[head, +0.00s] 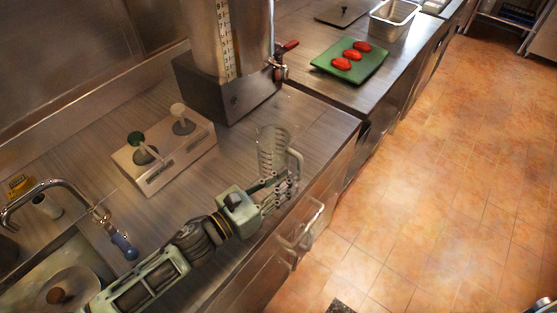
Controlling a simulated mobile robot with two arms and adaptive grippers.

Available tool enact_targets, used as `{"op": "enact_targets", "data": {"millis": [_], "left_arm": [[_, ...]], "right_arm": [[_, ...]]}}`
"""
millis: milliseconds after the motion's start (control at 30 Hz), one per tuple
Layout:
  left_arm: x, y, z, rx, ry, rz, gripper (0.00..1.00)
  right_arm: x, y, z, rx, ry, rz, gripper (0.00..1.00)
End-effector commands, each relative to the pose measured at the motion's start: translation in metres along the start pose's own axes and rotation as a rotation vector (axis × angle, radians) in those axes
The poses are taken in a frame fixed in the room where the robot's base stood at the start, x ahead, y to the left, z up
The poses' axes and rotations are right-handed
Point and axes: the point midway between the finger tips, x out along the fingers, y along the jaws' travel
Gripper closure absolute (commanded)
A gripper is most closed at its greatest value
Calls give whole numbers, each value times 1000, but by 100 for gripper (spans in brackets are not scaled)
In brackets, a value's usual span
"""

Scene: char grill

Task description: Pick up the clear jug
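The clear jug (271,150) stands upright on the steel counter near its front edge, with its handle (297,163) on the right side. My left gripper (284,184) is at the front of the jug, with its fingers close to the lower part of the handle. The fingers overlap the jug's lower part in the picture and hide some of it. I cannot tell whether they touch the handle or how far apart they are. My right gripper is not in view.
Behind the jug stands a tall dispenser (238,101) with a red-handled tap (285,50). Left is a steel box with two knobs (163,155), then a sink with a faucet (62,187). A green board (348,70) holds several tomatoes.

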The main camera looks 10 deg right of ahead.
Motion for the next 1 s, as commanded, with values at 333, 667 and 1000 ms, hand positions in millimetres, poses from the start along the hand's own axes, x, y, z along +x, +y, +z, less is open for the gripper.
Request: {"op": "enact_targets", "data": {"millis": [333,667,1000], "left_arm": [[39,3,-1,-1,0,0,79],[58,3,-5,0,1,0,79],[58,3,-4,0,1,0,98]], "right_arm": [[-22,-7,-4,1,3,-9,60],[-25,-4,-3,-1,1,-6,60],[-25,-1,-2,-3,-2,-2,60]]}}
